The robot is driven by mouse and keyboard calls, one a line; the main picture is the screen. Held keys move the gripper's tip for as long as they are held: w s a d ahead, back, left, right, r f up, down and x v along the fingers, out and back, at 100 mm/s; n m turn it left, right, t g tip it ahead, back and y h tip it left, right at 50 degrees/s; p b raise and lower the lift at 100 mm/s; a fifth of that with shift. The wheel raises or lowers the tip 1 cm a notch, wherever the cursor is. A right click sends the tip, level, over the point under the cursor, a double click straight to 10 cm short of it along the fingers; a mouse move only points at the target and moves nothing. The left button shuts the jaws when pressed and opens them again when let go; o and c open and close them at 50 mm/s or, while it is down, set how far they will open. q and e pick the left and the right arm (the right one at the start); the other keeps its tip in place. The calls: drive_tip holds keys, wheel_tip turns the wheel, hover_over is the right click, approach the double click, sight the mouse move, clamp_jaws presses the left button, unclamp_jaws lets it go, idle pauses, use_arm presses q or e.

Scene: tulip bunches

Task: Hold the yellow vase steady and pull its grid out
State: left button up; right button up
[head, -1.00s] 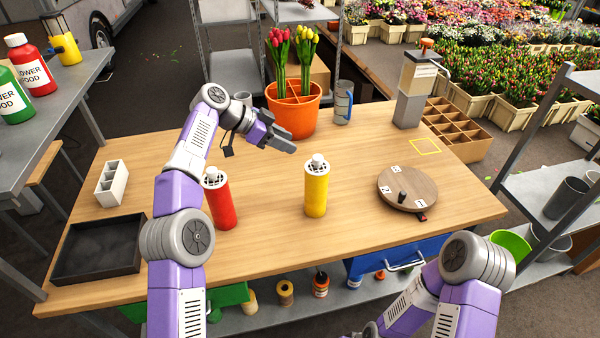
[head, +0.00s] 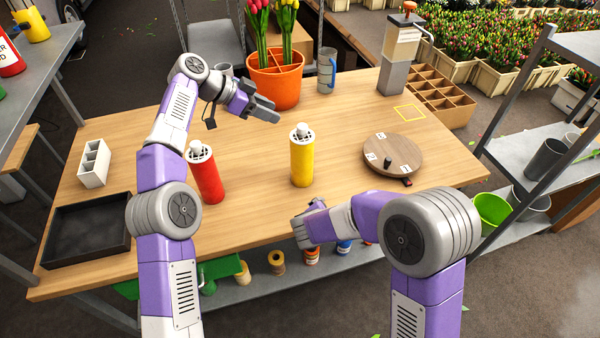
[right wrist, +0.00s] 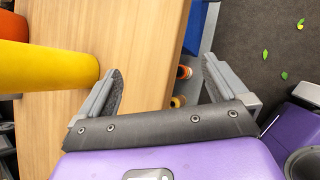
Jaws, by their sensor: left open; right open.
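The yellow vase (head: 302,162) stands upright near the middle of the table. Its pale grid (head: 301,133) with a white knob sits in the top. The vase's yellow side also shows at the left of the right wrist view (right wrist: 45,66), outside the jaws. My left gripper (head: 265,108) is open and empty, behind and left of the vase, apart from it. My right gripper (right wrist: 163,82) is open and empty by the table's front edge.
A red vase (head: 206,175) with a similar top stands left of the yellow one. A round wooden board (head: 393,155) lies to the right. An orange pot of tulips (head: 275,85) stands behind. A black tray (head: 88,230) and a white holder (head: 94,163) are at left.

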sight(301, 166)
drive_tip(key=w+a+r+n+t, duration=0.2)
drive_tip(key=w, duration=0.1)
drive_tip(key=w+a+r+n+t, duration=0.1)
drive_tip(key=w, duration=0.1)
drive_tip(key=shift+w+a+r+n, duration=0.15)
drive_tip(key=shift+w+r+n, duration=0.05)
drive_tip(key=shift+r+n, duration=0.1)
drive_tip(key=w+a+n+t+y, duration=0.1)
drive_tip(key=n, duration=0.1)
drive_tip(key=w+a+r+n+t+y, duration=0.1)
drive_tip(key=w+a+n, duration=0.1)
drive_tip(key=w+a+r+n+t, duration=0.1)
drive_tip(key=w+a+n, duration=0.1)
drive_tip(key=shift+w+r+n+t+y, duration=0.15)
drive_tip(key=shift+w+n+t+y, duration=0.05)
drive_tip(key=shift+n+t+y, duration=0.2)
drive_tip(key=shift+w+a, duration=0.15)
drive_tip(key=shift+w, duration=0.15)
drive_tip(key=shift+x, duration=3.55)
drive_tip(key=shift+c, duration=0.2)
drive_tip(key=c, duration=1.2)
